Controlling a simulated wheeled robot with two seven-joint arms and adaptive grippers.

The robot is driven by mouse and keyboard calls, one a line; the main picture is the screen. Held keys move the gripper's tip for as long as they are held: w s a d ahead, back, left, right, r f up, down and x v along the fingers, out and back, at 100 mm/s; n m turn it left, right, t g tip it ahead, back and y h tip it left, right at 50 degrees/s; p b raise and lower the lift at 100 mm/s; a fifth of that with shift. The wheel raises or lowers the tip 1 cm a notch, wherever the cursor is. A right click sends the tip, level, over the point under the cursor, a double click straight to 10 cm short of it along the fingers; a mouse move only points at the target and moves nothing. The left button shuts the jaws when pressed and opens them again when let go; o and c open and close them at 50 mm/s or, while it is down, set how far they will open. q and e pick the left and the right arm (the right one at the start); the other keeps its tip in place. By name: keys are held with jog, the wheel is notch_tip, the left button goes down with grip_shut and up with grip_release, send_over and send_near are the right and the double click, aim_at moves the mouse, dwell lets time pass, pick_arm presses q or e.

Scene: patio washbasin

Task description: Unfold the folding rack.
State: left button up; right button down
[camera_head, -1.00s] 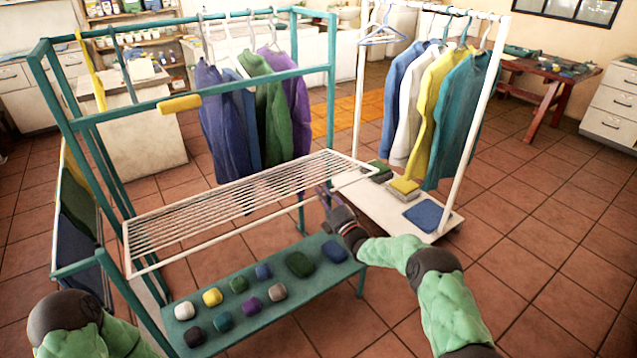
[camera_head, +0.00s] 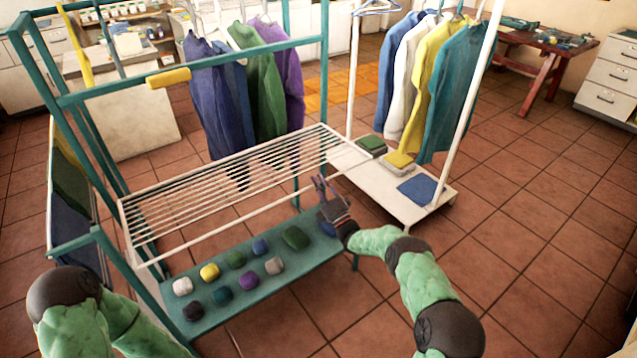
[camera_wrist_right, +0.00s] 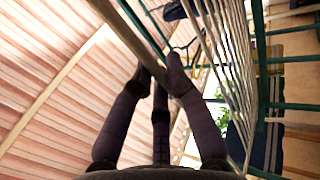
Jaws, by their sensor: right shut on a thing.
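The folding rack is a white wire grid (camera_head: 235,192) that sticks out from a teal frame, close to level, above the lower shelf. My right gripper (camera_head: 320,182) is at the rack's front bar, toward its right end. In the right wrist view my right gripper (camera_wrist_right: 160,78) has its dark fingers closed around a pale bar of the rack (camera_wrist_right: 133,42), with the grid wires to the right. My left arm shows at the lower left, but its gripper is out of view.
The teal frame (camera_head: 195,77) carries hanging shirts behind the rack. The teal lower shelf (camera_head: 262,295) holds several coloured rolled cloths. A white garment stand (camera_head: 432,205) with shirts and folded cloths stands to the right. The tiled floor at right is clear.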

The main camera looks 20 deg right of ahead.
jog(key=shift+r, duration=0.1)
jog(key=c, duration=1.2)
grip_release()
jog(key=shift+s+d, duration=0.1)
jog(key=v, duration=1.2)
